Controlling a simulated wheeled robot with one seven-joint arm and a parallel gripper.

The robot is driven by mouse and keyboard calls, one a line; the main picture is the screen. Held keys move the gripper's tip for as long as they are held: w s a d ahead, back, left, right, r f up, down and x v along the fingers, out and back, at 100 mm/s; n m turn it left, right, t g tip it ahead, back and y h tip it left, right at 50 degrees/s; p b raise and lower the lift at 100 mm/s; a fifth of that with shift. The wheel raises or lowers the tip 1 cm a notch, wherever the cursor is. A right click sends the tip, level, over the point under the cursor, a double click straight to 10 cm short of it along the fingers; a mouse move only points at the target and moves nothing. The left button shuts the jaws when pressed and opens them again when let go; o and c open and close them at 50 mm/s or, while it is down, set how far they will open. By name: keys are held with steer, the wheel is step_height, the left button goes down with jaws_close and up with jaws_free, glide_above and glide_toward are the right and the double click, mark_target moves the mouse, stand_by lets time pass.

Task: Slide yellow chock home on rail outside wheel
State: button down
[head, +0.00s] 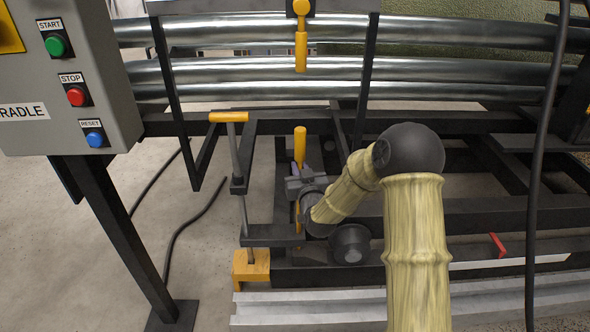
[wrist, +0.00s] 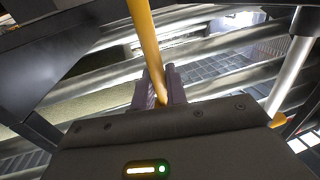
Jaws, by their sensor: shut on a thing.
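The yellow chock (head: 250,268) is a small block at the lower left, by the near end of the dark frame. It is at the pale grey rail (head: 330,308), left of the dark round wheel (head: 350,243); a gap shows between chock and wheel. My gripper (head: 299,178) is shut on an upright yellow bar (head: 300,143), which also shows between the purplish fingers in the wrist view (wrist: 146,42). The bar's lower end is partly hidden by my gripper, so I cannot tell what it joins. The contact under the chock is unclear.
A yellow T-handle (head: 228,117) on a grey rod stands above the chock. The control box (head: 75,75) and its dark post are at left. Steel rollers (head: 230,75) cross behind. A black cable (head: 540,150) hangs at right. Floor at left is mostly clear.

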steer(key=shift+w+d+r, duration=0.15)
steer(key=shift+d, duration=1.8)
steer(key=c, duration=1.3)
jaws_free()
steer(key=shift+d, duration=0.1)
steer(key=shift+c, duration=0.2)
steer(key=s+d+p, duration=0.2)
steer(key=s+p, duration=0.5)
steer(key=s, duration=0.7)
steer(key=shift+s+d, duration=0.35)
steer(key=shift+d, duration=0.05)
steer(key=p, duration=0.2)
steer(key=shift+s+d+r+p, duration=0.1)
steer(key=shift+s+p, duration=0.1)
steer(key=shift+p, duration=0.1)
steer(key=shift+s+p, duration=0.2)
steer(key=shift+p, duration=0.7)
